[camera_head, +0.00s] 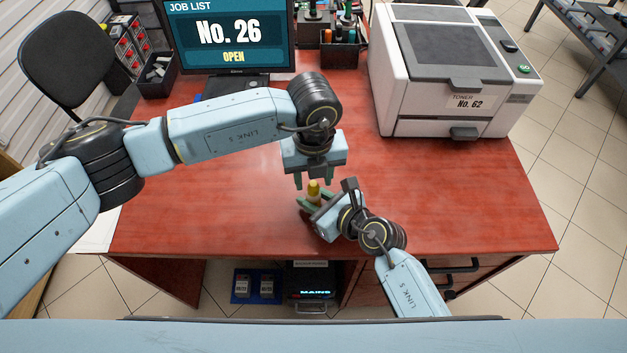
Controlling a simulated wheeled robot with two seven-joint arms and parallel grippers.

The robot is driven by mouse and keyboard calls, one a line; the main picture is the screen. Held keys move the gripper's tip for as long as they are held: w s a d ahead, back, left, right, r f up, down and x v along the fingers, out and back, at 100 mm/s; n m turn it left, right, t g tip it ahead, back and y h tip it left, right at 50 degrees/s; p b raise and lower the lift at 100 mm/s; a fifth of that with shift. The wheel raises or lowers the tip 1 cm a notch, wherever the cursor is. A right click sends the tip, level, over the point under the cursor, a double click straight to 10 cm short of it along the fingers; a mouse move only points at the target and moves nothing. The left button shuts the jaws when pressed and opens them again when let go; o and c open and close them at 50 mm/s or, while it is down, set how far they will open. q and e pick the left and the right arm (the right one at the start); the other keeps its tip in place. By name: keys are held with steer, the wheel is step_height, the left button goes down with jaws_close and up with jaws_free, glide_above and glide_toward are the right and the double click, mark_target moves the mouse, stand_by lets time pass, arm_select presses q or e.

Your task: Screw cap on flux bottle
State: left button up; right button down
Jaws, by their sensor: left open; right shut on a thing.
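The flux bottle (314,198) stands upright near the front middle of the red desk, small and pale, with a yellow cap (313,186) on its top. I cannot tell how tightly the cap sits. My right gripper (308,199) reaches in from the lower right and is shut on the bottle; its green fingers lie on either side of it. My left gripper (313,182) points down from above, open, with its green fingertips spread at the height of the cap. The gap between fingertips and cap is hard to judge.
A white printer (440,75) stands at the back right of the desk (210,220). A monitor (230,35) is at the back left, with a dark bin (157,78) left of it and a black holder (343,50) right of it. The desk's left and right front areas are clear.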

arm_select(q)
step_height(320, 180, up, 2)
steer(key=shift+r, duration=0.1)
steer(key=shift+c, duration=0.4)
